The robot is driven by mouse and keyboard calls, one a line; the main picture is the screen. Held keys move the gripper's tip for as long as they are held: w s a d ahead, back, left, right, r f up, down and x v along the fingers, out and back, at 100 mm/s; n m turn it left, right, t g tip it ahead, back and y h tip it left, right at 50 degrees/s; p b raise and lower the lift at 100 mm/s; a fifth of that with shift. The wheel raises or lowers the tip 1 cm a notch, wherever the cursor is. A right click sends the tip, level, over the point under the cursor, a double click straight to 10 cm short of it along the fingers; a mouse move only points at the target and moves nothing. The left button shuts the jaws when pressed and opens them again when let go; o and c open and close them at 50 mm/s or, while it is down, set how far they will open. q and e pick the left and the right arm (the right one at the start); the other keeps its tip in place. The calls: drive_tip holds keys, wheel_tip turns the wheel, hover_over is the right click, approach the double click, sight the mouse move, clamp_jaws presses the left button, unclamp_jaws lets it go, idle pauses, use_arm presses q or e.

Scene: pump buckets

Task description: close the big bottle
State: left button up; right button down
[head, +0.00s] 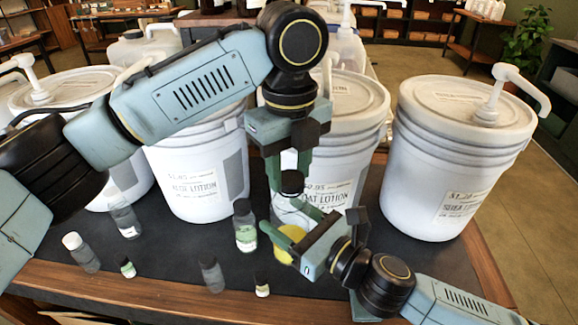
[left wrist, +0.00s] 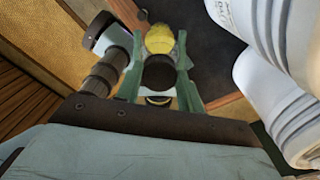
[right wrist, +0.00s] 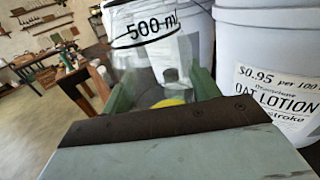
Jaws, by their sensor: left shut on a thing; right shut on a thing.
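The big bottle (head: 287,243) is clear with yellow liquid low inside. It stands near the table's middle, and its "500 ml" marking shows in the right wrist view (right wrist: 152,35). My right gripper (head: 288,222) is shut around its body from the front right. My left gripper (head: 291,186) points down from above, shut on a black cap (head: 291,182). The cap also shows between the green fingers in the left wrist view (left wrist: 158,73), with the yellow liquid beyond it. The cap is above the bottle's mouth; I cannot tell if they touch.
White pump buckets stand behind, one at right (head: 440,170), one at centre left (head: 195,175). Several smaller bottles stand on the dark mat to the left, including a black-capped one with green liquid (head: 246,232) and a white-capped one (head: 82,254). The wooden front edge (head: 150,303) is close.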

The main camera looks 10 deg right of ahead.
use_arm(q)
drive_tip(key=m, duration=0.5)
drive_tip(key=shift+d+m, duration=0.1)
drive_tip(key=shift+m, duration=0.3)
drive_tip(key=m, duration=0.5)
drive_tip(key=shift+m, duration=0.3)
drive_tip(key=o, duration=0.9)
drive_tip(key=shift+o, duration=0.2)
drive_tip(key=shift+r, duration=2.3)
drive_tip(key=shift+c, duration=0.4)
